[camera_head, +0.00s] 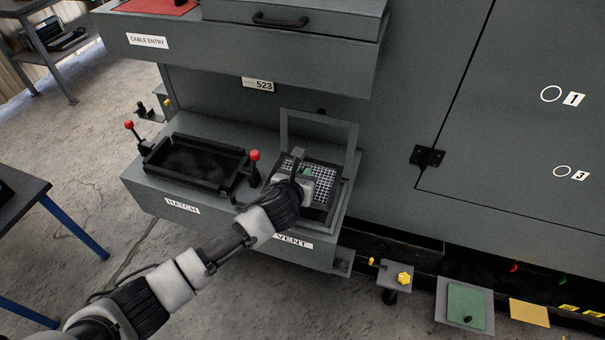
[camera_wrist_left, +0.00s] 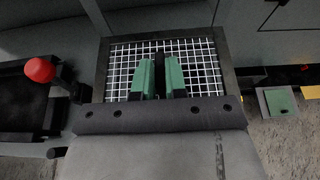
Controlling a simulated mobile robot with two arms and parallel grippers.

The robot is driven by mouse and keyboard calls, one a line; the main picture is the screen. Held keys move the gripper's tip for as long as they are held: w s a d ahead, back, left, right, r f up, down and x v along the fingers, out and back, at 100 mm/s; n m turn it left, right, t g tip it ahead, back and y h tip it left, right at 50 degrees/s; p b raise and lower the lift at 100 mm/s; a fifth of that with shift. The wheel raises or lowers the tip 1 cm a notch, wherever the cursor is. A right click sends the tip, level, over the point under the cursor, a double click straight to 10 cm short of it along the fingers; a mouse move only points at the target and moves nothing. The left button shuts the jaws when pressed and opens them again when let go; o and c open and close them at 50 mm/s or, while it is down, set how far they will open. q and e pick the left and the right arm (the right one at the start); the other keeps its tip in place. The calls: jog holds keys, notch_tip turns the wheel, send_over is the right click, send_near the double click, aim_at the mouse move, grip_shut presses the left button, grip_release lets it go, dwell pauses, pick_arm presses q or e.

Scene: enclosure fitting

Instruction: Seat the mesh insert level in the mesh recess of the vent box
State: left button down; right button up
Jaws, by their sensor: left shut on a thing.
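The mesh insert (camera_head: 325,183) is a white wire grid. It lies in or just over the dark-framed opening of the vent box (camera_head: 318,214), above the VENT label. My left gripper (camera_head: 303,170) comes down over it. In the left wrist view the gripper's green fingers (camera_wrist_left: 160,78) are shut on a dark upright grip at the middle of the mesh (camera_wrist_left: 204,62). A dark border (camera_wrist_left: 102,72) surrounds the grid there. The near edge of the mesh is hidden by the gripper, and I cannot tell whether it sits fully level. My right gripper is not in view.
A grey hinged frame (camera_head: 284,128) stands raised behind the vent box. Left of it is the black hatch tray (camera_head: 160,158) with red-knobbed levers (camera_head: 254,156). An overhanging cable entry shelf (camera_head: 220,52) is above. A green panel (camera_head: 466,304) is at lower right.

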pick_arm(q)
jog(key=shift+r, duration=0.15)
jog(key=shift+d+f, duration=0.1)
jog(key=shift+f, duration=0.6)
jog(key=shift+f+b, duration=0.55)
jog(key=shift+b, duration=0.05)
jog(key=shift+f+b, duration=1.4)
jog(key=shift+f, duration=0.65)
jog(key=shift+f+b, duration=0.4)
jog(key=shift+f, duration=0.25)
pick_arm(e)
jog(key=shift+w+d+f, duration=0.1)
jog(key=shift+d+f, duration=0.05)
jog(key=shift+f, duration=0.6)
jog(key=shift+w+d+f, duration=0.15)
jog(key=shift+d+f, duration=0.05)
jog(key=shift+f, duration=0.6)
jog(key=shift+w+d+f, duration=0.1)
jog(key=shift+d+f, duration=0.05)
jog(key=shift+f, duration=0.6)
pick_arm(q)
jog(key=c, duration=1.1)
grip_release()
